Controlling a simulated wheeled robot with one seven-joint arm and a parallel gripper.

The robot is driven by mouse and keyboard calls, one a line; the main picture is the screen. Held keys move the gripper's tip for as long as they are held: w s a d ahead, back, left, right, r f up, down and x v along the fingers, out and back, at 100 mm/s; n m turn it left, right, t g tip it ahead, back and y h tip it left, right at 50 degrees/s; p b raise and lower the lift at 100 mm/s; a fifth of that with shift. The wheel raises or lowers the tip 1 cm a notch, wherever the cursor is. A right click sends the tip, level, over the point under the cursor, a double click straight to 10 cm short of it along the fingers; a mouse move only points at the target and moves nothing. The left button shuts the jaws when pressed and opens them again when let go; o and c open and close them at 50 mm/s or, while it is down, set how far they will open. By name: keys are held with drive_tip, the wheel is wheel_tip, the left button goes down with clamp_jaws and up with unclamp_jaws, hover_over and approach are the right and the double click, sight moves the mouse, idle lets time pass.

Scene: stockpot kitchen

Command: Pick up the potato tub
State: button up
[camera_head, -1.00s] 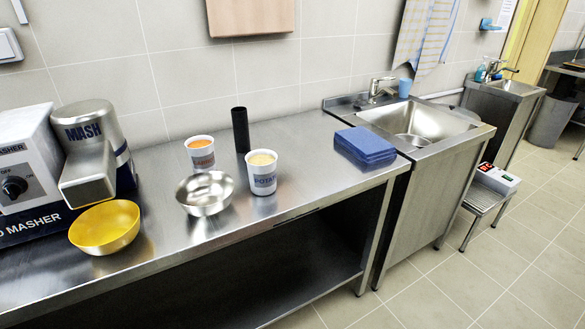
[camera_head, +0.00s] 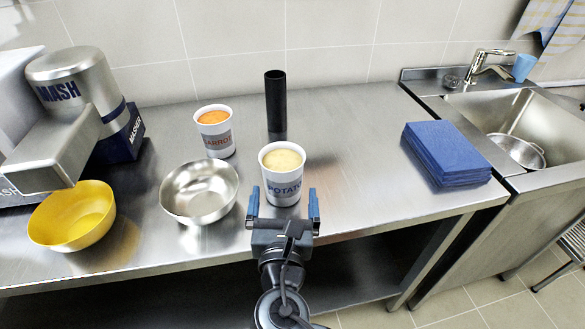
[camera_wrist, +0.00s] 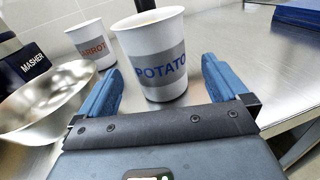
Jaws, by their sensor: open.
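The potato tub (camera_head: 283,188) is a white cup with a grey "POTATO" label and pale yellow contents. It stands upright on the steel counter near its front edge. My gripper (camera_head: 284,203) is open, with blue fingers pointing at the tub from the front. In the wrist view the tub (camera_wrist: 153,70) stands just beyond and between the two spread fingers (camera_wrist: 163,85). I see no contact between the fingers and the tub.
A carrot tub (camera_head: 215,140) stands behind left, and a steel bowl (camera_head: 190,205) sits close left. A black cylinder (camera_head: 275,108) stands behind the potato tub. A yellow bowl (camera_head: 65,232) and masher (camera_head: 85,110) are left. Blue cloths (camera_head: 445,153) lie right, beside the sink (camera_head: 500,110); the counter between is clear.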

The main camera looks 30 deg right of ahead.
sight(283, 162)
drive_tip(key=x, duration=0.6)
drive_tip(key=shift+w+f+p, duration=0.1)
drive_tip(key=shift+w+p, duration=0.3)
drive_tip(key=shift+w, duration=0.05)
drive_tip(key=c, duration=1.1)
drive_tip(key=shift+c, duration=0.2)
